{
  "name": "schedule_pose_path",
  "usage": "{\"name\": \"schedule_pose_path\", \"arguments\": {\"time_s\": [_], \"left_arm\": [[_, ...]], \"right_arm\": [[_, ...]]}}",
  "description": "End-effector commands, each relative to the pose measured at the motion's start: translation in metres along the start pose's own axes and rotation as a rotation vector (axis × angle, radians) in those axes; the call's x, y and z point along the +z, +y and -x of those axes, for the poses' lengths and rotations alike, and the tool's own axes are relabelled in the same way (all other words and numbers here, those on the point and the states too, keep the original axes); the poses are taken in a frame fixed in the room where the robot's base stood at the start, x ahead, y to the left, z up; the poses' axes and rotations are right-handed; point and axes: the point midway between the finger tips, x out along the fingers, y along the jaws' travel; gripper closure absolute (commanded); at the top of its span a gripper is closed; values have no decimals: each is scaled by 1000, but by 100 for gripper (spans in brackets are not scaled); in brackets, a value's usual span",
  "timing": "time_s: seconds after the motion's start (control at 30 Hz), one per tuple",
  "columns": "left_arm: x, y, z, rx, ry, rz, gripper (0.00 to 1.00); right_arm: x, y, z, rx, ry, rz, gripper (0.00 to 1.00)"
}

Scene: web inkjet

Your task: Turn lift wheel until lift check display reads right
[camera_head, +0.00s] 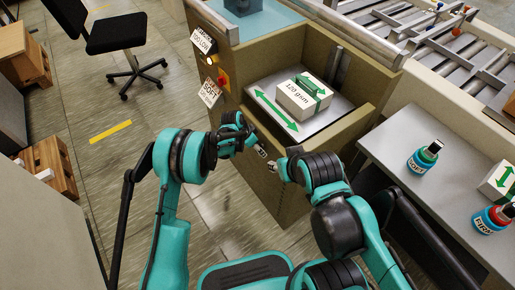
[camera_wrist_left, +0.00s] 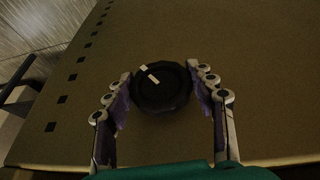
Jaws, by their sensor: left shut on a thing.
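The lift wheel (camera_wrist_left: 160,88) is a dark round knob with pale marks, on a tan panel in the left wrist view. My left gripper (camera_wrist_left: 160,95) has its two fingers on either side of the wheel's rim, shut on it. In the head view my left gripper (camera_head: 240,131) is at the cabinet's near side and hides the wheel. A white sign (camera_head: 203,41) on the cabinet's left corner appears to read "TOO LOW", with small print above. My right gripper (camera_head: 270,162) is close beside the left one, small and partly hidden; its opening is unclear.
The tan cabinet (camera_head: 277,185) holds a platform with a white "120 gsm" paper pack (camera_head: 303,97). A lit button and red switch (camera_head: 222,79) sit above a second sign (camera_head: 210,92). A grey table (camera_head: 400,150) with bottles stands right.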

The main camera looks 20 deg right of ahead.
Motion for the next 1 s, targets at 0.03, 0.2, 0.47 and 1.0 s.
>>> {"name": "schedule_pose_path", "arguments": {"time_s": [0.03,0.2,0.47,1.0], "left_arm": [[0,1,-1,-23,-1,-11,73],[0,2,-1,-158,-1,-68,73],[0,0,0,-194,0,-81,74],[0,1,4,-193,0,-80,23]], "right_arm": [[0,0,0,0,0,0,60],[0,0,0,0,0,0,60],[0,0,0,0,0,0,60],[0,0,0,0,0,0,60]]}}
